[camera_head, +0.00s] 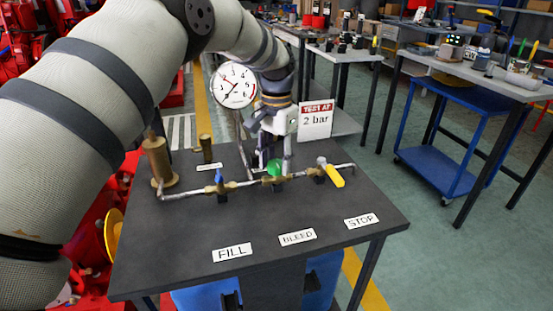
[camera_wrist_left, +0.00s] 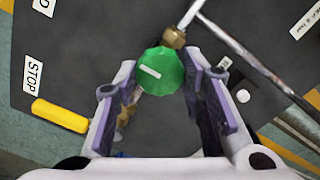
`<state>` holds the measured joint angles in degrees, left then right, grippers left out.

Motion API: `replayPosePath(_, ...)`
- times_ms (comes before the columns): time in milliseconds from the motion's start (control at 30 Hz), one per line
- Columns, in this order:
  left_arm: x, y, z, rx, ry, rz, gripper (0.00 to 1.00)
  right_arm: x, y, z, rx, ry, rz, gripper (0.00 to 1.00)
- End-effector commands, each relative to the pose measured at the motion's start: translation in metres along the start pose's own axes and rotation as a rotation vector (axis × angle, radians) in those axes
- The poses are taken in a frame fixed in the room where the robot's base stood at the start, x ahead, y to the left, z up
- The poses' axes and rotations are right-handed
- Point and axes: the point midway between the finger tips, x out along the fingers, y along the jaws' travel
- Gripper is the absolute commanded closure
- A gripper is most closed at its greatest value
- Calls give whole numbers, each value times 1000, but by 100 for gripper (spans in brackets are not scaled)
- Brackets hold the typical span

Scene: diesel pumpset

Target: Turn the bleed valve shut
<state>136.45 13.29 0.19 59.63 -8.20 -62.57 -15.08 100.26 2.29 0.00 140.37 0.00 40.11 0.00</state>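The bleed valve's green faceted knob (camera_head: 274,168) sits on the brass pipe line of the dark bench, behind the BLEED label (camera_head: 297,237). In the left wrist view the same knob (camera_wrist_left: 160,72) shows a white bar mark on top, slanting slightly. My left gripper (camera_head: 281,160) points down at the knob, its fingers partly hiding it in the head view. In the wrist view the left gripper (camera_wrist_left: 160,78) has its fingers apart, one on each side of the knob; slim gaps seem to remain. My right gripper is out of view.
A blue-handled valve (camera_head: 219,178) stands left of the knob and a yellow-handled valve (camera_head: 334,176) close on its right. A round gauge (camera_head: 233,85) and a "TEST AT 2 bar" sign (camera_head: 315,121) rise behind. The bench front (camera_head: 190,235) is bare except for labels.

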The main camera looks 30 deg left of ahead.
Motion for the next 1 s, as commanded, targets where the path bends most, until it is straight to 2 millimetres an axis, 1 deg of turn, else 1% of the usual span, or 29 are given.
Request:
replayPosePath(33, 1, 0, 0, 0, -2, 0, 50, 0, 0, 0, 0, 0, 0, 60)
replayPosePath(67, 1, 0, 0, 0, -2, 0, 43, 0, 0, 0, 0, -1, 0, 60)
replayPosePath(333, 0, 0, 0, -1, 0, 0, 43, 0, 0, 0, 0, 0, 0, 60)
replayPosePath(400, -4, 0, 0, -1, 1, 0, 43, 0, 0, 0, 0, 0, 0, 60)
replayPosePath(467, -14, 0, -1, -1, 4, -1, 43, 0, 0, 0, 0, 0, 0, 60)
replayPosePath(700, -78, 0, -1, -2, 5, -2, 43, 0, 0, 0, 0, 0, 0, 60)
replayPosePath(800, -100, 0, -1, -1, 3, -2, 43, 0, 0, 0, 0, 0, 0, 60)
replayPosePath(900, -113, 0, -1, -1, 1, -1, 43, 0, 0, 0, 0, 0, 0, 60)
replayPosePath(1000, -119, 0, 0, 0, -1, 0, 43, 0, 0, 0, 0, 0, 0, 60)
